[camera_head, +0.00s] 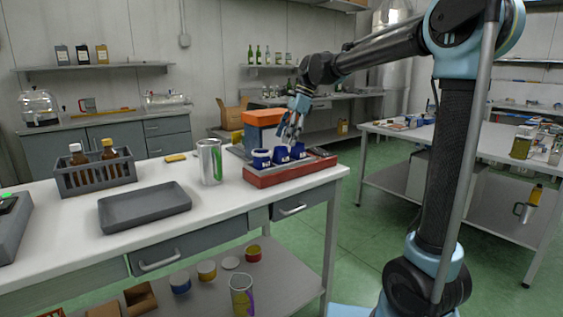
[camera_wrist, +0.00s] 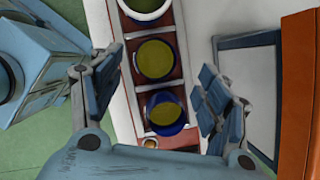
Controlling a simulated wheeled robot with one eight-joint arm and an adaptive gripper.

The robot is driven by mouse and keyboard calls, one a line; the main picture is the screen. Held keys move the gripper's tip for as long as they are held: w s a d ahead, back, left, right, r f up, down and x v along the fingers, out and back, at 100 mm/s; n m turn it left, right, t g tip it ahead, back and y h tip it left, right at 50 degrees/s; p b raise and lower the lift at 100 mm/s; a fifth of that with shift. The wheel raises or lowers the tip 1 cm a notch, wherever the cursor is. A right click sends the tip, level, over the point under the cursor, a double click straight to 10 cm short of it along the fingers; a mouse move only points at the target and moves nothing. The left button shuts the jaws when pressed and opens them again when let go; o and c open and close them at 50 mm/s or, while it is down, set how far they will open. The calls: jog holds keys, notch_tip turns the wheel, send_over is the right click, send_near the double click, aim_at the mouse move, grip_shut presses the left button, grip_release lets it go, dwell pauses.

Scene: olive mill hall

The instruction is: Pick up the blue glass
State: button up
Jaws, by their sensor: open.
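Three short blue glasses stand in a row in a red-edged tray (camera_head: 290,174) at the right end of the white table. In the head view they are the left glass (camera_head: 261,160), the middle glass (camera_head: 281,155) and the right glass (camera_head: 297,151). In the wrist view the near glass (camera_wrist: 166,112), the middle glass (camera_wrist: 155,60) and the far glass (camera_wrist: 145,8) show olive-yellow insides from above. My gripper (camera_head: 291,128) is just above the row, pointing down. In the wrist view my gripper (camera_wrist: 157,75) is open and empty, with fingers on either side of the row.
An orange-topped box (camera_head: 263,118) stands behind the tray. A silver can (camera_head: 210,162) stands to its left. A grey tray (camera_head: 145,206) and a bottle rack (camera_head: 96,174) are further left. The white tabletop (camera_head: 225,200) has free room near the front.

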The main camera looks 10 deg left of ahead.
aim_at(281, 156)
jog(key=shift+x, duration=2.95)
jog(key=shift+s, duration=0.2)
jog(key=c, duration=1)
